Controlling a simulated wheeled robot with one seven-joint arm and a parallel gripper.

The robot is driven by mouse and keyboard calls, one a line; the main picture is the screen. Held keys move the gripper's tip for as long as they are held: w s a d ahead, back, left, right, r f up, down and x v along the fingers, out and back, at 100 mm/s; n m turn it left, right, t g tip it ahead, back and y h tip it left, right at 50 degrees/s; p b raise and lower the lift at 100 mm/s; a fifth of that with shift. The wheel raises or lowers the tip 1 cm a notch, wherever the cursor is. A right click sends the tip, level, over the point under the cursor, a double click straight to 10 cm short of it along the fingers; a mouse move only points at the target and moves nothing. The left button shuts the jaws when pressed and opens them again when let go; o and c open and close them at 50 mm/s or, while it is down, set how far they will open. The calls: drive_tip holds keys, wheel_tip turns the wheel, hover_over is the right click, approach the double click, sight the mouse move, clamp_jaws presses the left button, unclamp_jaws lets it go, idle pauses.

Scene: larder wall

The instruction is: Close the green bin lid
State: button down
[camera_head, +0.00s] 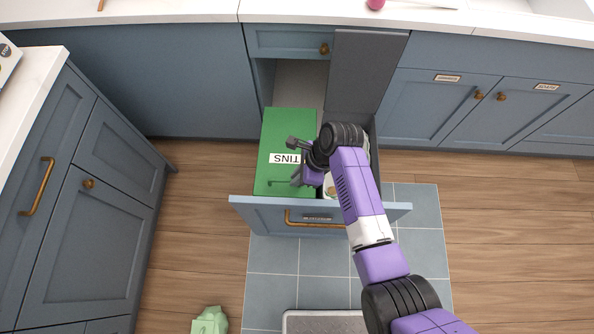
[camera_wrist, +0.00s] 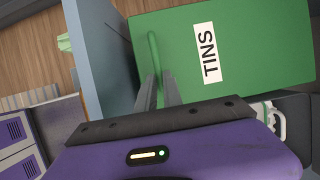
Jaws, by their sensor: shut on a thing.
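The green lid (camera_head: 275,140), with a white label reading TINS (camera_head: 284,159), lies over the left half of a pulled-out drawer (camera_head: 262,215). It also fills much of the wrist view (camera_wrist: 260,70). I cannot tell whether it is flat down or slightly raised; the bin body under it is hidden. A thin green handle (camera_wrist: 152,48) runs along the lid's edge nearest the drawer front. My gripper (camera_wrist: 161,88) is shut on this handle, its two dark fingers around one end. In the head view my gripper (camera_head: 296,177) is over the lid's right front part, partly hidden by my arm.
A dark grey panel (camera_head: 365,75) stands upright behind the drawer's right half. A white-rimmed container (camera_head: 329,188) shows there, mostly behind my arm. Blue cabinets (camera_head: 95,200) stand at left, with a counter behind. A crumpled light-green object (camera_head: 210,320) lies on the floor.

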drive_tip(key=shift+w, duration=0.1)
drive_tip(key=c, duration=1.5)
unclamp_jaws()
drive_tip(key=shift+p+v, duration=0.45)
drive_tip(key=shift+v, duration=3.5)
